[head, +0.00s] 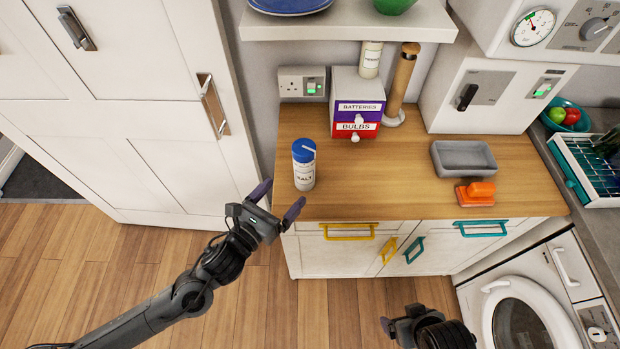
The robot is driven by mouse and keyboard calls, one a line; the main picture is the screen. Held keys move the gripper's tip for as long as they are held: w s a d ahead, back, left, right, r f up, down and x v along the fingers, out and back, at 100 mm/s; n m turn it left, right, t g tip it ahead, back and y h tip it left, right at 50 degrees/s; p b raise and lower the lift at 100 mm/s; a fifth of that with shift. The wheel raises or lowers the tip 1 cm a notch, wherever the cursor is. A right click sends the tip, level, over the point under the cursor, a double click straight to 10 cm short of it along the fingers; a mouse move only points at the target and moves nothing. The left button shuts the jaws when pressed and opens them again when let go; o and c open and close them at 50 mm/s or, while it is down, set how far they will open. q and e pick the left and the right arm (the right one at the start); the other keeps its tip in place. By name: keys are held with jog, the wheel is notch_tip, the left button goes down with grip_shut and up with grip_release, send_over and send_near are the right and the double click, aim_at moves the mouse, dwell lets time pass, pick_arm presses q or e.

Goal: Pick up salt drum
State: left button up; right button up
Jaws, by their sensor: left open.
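The salt drum (304,170) is a white cylinder with a blue lid and a "SALT" label. It stands upright near the front left of the wooden worktop (390,190). My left gripper (277,197) is open and empty, in front of the drum and a little to its left in the head view, apart from it. My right gripper (386,325) shows only in part at the bottom of the view, low in front of the cupboard; its opening cannot be made out.
A drawer box (357,100) marked batteries and bulbs stands behind the drum, beside a wooden roll holder (403,80). A grey tray (463,158) and an orange brush (475,193) lie to the right. A shelf (350,25) overhangs the back. The worktop's middle is clear.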

aim_at(297, 159)
pick_arm(q)
jog(key=shift+m+t, duration=0.3)
jog(key=shift+t, duration=0.2)
jog(key=w+r, duration=0.1)
jog(key=w, duration=0.1)
jog(key=w+d+r, duration=0.1)
jog(key=w, duration=0.1)
jog(key=w+r, duration=0.1)
jog(key=w, duration=0.1)
jog(key=shift+d+r, duration=0.1)
jog(key=shift+d, duration=0.2)
jog(key=shift+w+d, duration=0.3)
jog(key=shift+w, duration=0.2)
jog(key=x, duration=0.2)
jog(key=p+x, duration=0.1)
jog(key=x, duration=0.1)
jog(key=shift+s+d+r+p, duration=0.1)
jog(key=shift+s+d+p, duration=0.05)
jog(key=shift+d+p, duration=0.2)
jog(key=shift+w+d+h, duration=0.3)
jog(key=shift+w, duration=0.2)
grip_shut()
